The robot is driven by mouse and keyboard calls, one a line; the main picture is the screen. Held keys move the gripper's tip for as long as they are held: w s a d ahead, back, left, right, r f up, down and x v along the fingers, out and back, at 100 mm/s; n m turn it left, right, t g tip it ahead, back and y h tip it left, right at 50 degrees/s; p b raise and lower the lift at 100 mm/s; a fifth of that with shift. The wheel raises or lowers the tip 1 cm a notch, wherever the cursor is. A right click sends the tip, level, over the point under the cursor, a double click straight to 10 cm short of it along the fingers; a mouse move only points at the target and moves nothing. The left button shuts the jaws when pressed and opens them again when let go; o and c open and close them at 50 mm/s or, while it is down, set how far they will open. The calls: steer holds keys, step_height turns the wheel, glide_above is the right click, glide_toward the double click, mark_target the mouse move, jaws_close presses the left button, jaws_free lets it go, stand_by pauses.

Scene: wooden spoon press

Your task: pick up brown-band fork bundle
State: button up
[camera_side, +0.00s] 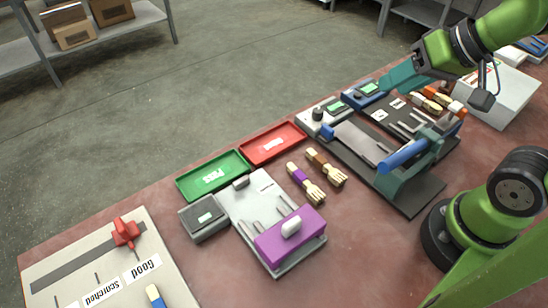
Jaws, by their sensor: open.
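The brown-band fork bundle (326,167) lies on the reddish table near the middle of the side view, with its pale fork ends toward the lower right. A similar bundle with a purple band (305,183) lies just to its left, roughly parallel. My gripper (483,100) is at the upper right, raised in front of the white box and far to the right of the brown-band bundle. It is open, though its fingers are small and hard to make out. I see nothing held in it.
A press with a blue handle (403,155) stands right of the bundles. A purple-topped press (290,234) stands lower left. Red (273,144) and green (213,175) trays lie behind. More bundles (436,98) lie near the white box (512,95).

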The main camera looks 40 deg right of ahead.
steer(key=shift+o, duration=0.3)
steer(key=n+g+h, duration=0.2)
steer(key=n+g, duration=0.2)
steer(key=g, duration=0.3)
glide_above(318, 156)
step_height(318, 156, down, 8)
steer(key=f, duration=1)
steer(key=shift+s+f, duration=0.15)
steer(key=shift+s, duration=0.25)
steer(key=shift+w+f, duration=0.2)
steer(key=shift+f, duration=1.2)
steer(key=shift+w+f, duration=0.15)
steer(key=shift+f, duration=1.25)
jaws_close()
